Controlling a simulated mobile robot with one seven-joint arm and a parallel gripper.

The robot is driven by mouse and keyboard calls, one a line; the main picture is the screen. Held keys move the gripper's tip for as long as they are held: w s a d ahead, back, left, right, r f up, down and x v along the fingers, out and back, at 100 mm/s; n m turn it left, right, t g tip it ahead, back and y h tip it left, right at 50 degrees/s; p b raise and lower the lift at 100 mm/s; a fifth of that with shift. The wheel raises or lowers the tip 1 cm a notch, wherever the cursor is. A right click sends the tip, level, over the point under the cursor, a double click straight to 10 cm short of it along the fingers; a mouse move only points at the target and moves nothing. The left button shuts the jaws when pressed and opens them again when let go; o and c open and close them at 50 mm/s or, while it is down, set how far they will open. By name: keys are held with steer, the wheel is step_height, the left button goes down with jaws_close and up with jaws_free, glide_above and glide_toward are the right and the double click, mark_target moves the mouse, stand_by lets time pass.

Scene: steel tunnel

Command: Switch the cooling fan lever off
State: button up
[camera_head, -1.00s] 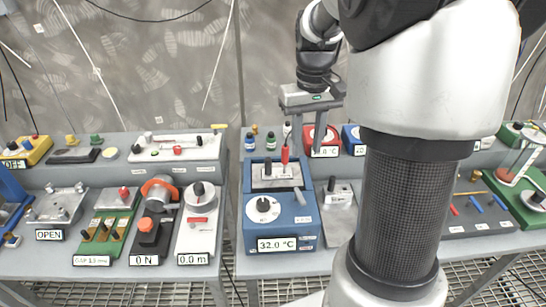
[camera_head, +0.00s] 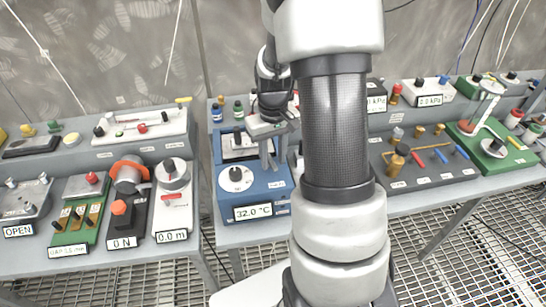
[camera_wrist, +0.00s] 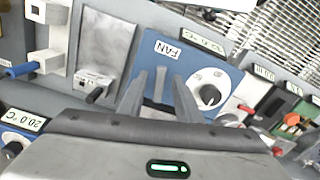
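The blue fan box (camera_head: 232,188) stands on the right-hand bench, with a 32.0 °C display (camera_head: 253,212) and a white-ringed dial (camera_head: 236,175). In the wrist view, a FAN label (camera_wrist: 166,48) sits on its blue top beside the dial (camera_wrist: 208,95). A grey lever (camera_wrist: 160,82) sticks up near the label. My gripper (camera_head: 270,165) is down at the right part of the box. In the wrist view my gripper (camera_wrist: 160,98) is open, one finger on each side of the lever. Whether either finger touches it I cannot tell. In the head view the lever is not clearly visible.
A silver plate (camera_wrist: 105,45) with a dark handle lies beside the box. A panel with the 0.0 m display (camera_head: 172,236) stands left, across a gap between benches. A grey panel with coloured pegs (camera_head: 425,165) is to the right. My arm hides the bench between.

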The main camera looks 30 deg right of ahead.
steer(key=shift+f, duration=0.1)
jaws_close()
steer(key=shift+w+a+m+b, duration=0.1)
steer(key=shift+a+m+b, duration=0.3)
steer(key=shift+m, duration=1)
jaws_free()
step_height(320, 180, up, 18)
steer(key=shift+f+p, duration=0.25)
steer(key=shift+p, duration=0.05)
